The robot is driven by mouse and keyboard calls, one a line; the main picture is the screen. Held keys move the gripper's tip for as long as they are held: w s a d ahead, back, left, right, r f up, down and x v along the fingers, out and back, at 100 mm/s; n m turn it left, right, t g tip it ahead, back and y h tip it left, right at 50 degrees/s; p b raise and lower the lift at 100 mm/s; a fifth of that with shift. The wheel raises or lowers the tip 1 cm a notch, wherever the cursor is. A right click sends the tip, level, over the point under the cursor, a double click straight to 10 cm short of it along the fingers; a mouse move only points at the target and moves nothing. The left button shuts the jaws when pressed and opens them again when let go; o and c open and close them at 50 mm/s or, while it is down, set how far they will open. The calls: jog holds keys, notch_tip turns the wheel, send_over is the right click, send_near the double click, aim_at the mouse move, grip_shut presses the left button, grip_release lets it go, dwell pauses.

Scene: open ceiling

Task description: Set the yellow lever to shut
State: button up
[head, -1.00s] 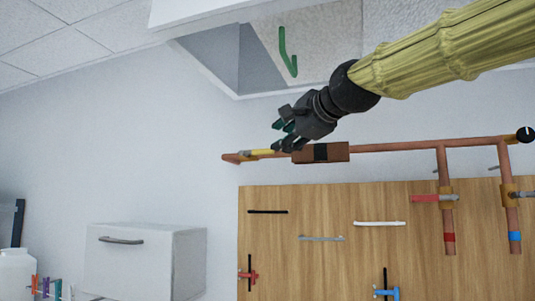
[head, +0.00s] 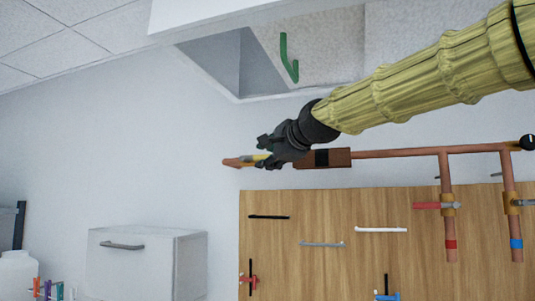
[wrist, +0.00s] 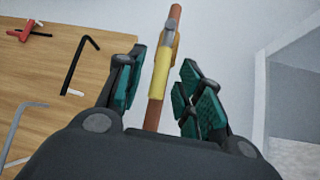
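The yellow lever (wrist: 160,75) lies along the copper pipe (wrist: 153,115) in the wrist view, in line with it. It sits between the two fingers of my gripper (wrist: 158,88), which are spread apart with a gap on each side of it. In the head view, the yellow lever (head: 256,157) shows near the left end of the copper pipe (head: 400,152), partly hidden by my gripper (head: 265,153). The gripper is open and right at the lever. I cannot tell whether either finger touches it.
A wooden board (head: 330,225) with several hex keys and clamps is below the pipe. Red (head: 428,206) and blue-marked valve branches drop at the right. A white cabinet (head: 146,265) is at lower left. A green hook (head: 288,58) hangs in the ceiling opening above.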

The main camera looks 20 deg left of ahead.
jog(key=shift+w+a, duration=0.25)
jog(key=shift+w, duration=0.05)
grip_shut()
